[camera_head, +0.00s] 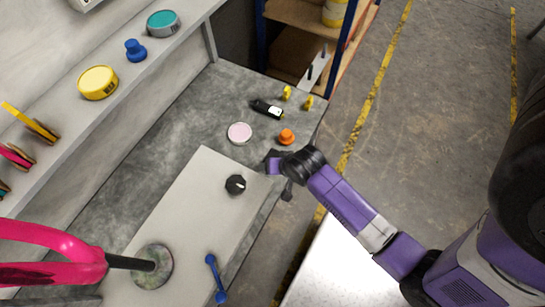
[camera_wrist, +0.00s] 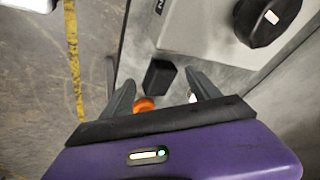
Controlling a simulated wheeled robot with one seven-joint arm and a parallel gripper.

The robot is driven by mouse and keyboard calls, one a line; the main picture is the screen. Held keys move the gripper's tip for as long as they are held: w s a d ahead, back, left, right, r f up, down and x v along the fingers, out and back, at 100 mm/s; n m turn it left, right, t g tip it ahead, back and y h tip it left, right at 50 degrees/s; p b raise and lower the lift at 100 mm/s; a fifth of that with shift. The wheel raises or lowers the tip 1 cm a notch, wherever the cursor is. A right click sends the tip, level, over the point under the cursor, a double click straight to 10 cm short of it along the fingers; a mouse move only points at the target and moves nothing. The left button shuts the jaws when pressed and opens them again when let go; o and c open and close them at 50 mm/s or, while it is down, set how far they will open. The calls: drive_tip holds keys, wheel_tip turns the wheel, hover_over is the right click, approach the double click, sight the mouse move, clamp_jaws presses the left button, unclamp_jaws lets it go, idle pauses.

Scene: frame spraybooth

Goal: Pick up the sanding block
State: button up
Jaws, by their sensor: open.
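A small dark block (camera_wrist: 159,78), which looks like the sanding block, sits on the grey bench in the wrist view. It lies ahead of my gripper (camera_wrist: 160,82), in line with the gap between its two fingers. The fingers are spread and hold nothing. Whether the block is between the fingertips or just beyond them I cannot tell. In the head view my gripper (camera_head: 277,165) is over the bench's right edge, and I cannot make out the block there; my gripper probably hides it.
An orange knob-shaped thing (camera_head: 287,136) stands close to my gripper. A black knob (camera_head: 235,184) is on the pale panel (camera_head: 190,210) to the left. A pink-topped tin (camera_head: 239,132) and a black bottle (camera_head: 266,108) stand farther back. The bench edge drops to open floor at right.

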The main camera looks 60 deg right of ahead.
sight(274, 153)
drive_tip(key=w+d+m+g, duration=0.2)
drive_tip(key=w+d+m+g+y+p, duration=0.1)
drive_tip(key=m, duration=0.1)
drive_tip(key=shift+w+d+r, duration=0.15)
drive_tip(key=shift+d+r, duration=0.1)
drive_tip(key=shift+r, duration=0.1)
drive_tip(key=shift+w+d+r+m+g+y, duration=0.15)
drive_tip(key=shift+d+r+m+g+y, duration=0.1)
drive_tip(key=shift+r+m+g+y, duration=0.6)
wheel_tip(274, 153, down, 2)
drive_tip(key=shift+f+m, duration=0.25)
drive_tip(key=shift+m, duration=0.1)
drive_tip(key=shift+w+d+f, duration=0.1)
drive_tip(key=shift+w+f, duration=0.05)
drive_tip(key=shift+f, duration=1.25)
drive_tip(key=shift+w+d+f, duration=0.1)
drive_tip(key=shift+w+f, duration=0.05)
drive_tip(key=shift+f, duration=1.2)
drive_tip(key=c, duration=1.5)
drive_tip(key=shift+c, duration=0.2)
drive_tip(key=shift+r, duration=0.15)
